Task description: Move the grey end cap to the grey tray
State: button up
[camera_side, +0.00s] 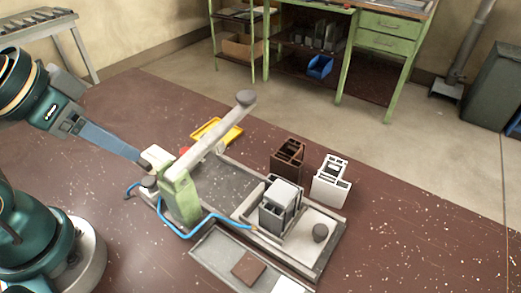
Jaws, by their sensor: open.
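The grey end cap (285,191) appears as a pale grey slab on top of the upright grey profile (272,216), which stands in the clamp fixture. The grey tray (212,262) lies at the front of the bench. It holds a brown cap (250,265) and a pale cap (288,286). My gripper (144,163) is at the left, beside the green clamp post and well apart from the grey end cap. Its jaws are small here and partly hard to make out; it is open, with nothing seen in it.
A green clamp post (180,198) with a long pale lever (215,126) stands between my gripper and the grey profile. A blue hose (205,222) runs along the fixture. Brown (287,160) and white (330,181) profiles stand behind. A yellow tray (233,137) lies further back.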

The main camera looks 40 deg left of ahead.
jog(key=shift+o, duration=0.3)
jog(key=shift+o, duration=1.2)
jog(key=w+d+r+m+g, duration=0.1)
jog(key=w+d+r+m, duration=0.1)
jog(key=w+r+m, duration=0.4)
jog(key=m+g, duration=0.4)
jog(key=m, duration=0.8)
send_over(281, 191)
notch_tip(281, 191, down, 6)
jog(key=shift+w+a+f, duration=0.1)
jog(key=shift+w, duration=0.05)
jog(key=shift+s+d+f+g, duration=0.2)
jog(key=shift+s+f+g, duration=0.1)
jog(key=shift+f, duration=0.1)
jog(key=shift+w+f, duration=0.1)
jog(key=shift+f, duration=3.2)
